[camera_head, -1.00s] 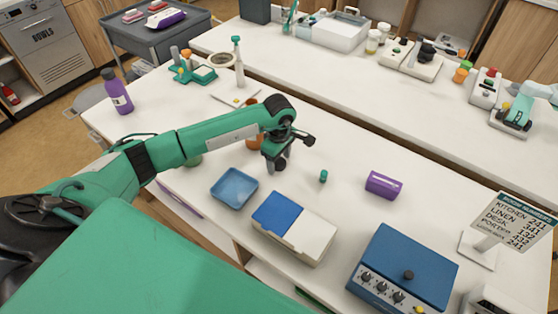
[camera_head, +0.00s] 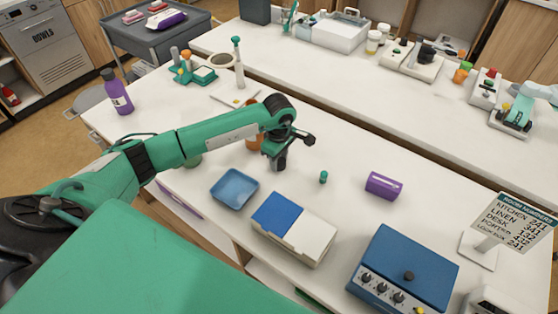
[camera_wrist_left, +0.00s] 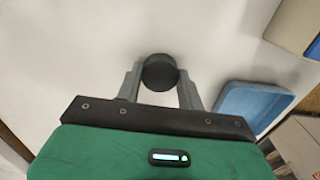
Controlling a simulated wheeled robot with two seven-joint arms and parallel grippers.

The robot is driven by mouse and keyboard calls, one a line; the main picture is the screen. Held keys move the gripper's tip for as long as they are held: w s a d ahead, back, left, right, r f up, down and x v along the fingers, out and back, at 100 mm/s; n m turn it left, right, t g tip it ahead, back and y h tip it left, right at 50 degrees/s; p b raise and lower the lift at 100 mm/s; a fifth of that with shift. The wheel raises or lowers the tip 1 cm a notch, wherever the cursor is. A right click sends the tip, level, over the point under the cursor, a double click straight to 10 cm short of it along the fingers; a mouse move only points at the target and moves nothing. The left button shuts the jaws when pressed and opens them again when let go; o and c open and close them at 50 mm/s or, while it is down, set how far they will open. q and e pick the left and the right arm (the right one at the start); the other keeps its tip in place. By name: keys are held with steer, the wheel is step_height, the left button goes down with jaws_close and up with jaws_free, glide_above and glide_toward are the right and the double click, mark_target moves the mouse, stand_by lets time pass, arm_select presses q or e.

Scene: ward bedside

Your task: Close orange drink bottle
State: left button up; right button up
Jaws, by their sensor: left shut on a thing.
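An orange bottle (camera_head: 254,143) stands on the near counter behind my left forearm, which hides much of it; its top cannot be made out. My left gripper (camera_head: 277,158) is just right of it and shut on a round black cap (camera_wrist_left: 159,72). In the left wrist view the cap sits between the two fingertips, with white counter around it. In the head view the cap looks dark under the fingers. How high it is above the counter is hard to tell. My right gripper is not in view.
A blue tray (camera_head: 234,188), a blue-and-white box (camera_head: 306,240) and a small green cap (camera_head: 323,177) are near the gripper. A purple case (camera_head: 383,186) and a blue device (camera_head: 403,273) lie further right. A purple bottle (camera_head: 117,92) stands at left. The counter's middle right is clear.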

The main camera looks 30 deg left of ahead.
arm_select(q)
step_height(320, 180, up, 12)
steer(key=b, duration=0.3)
step_height(320, 180, up, 8)
glide_above(279, 161)
steer(key=shift+f+b, duration=0.2)
steer(key=shift+b, duration=0.15)
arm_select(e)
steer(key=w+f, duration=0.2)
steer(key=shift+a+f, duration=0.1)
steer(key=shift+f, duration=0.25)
arm_select(q)
steer(key=shift+s, duration=0.1)
steer(key=s+d+f+m, duration=0.2)
steer(key=s+f+m, duration=0.2)
steer(key=m, duration=0.1)
steer(key=s+d+f+m, duration=0.3)
steer(key=s+m, duration=0.1)
steer(key=m, duration=0.2)
steer(key=s+d+f+m, duration=0.2)
steer(key=s+f+m, duration=0.2)
steer(key=s+m, duration=0.1)
steer(key=shift+d+f, duration=0.15)
steer(key=shift+f, duration=0.15)
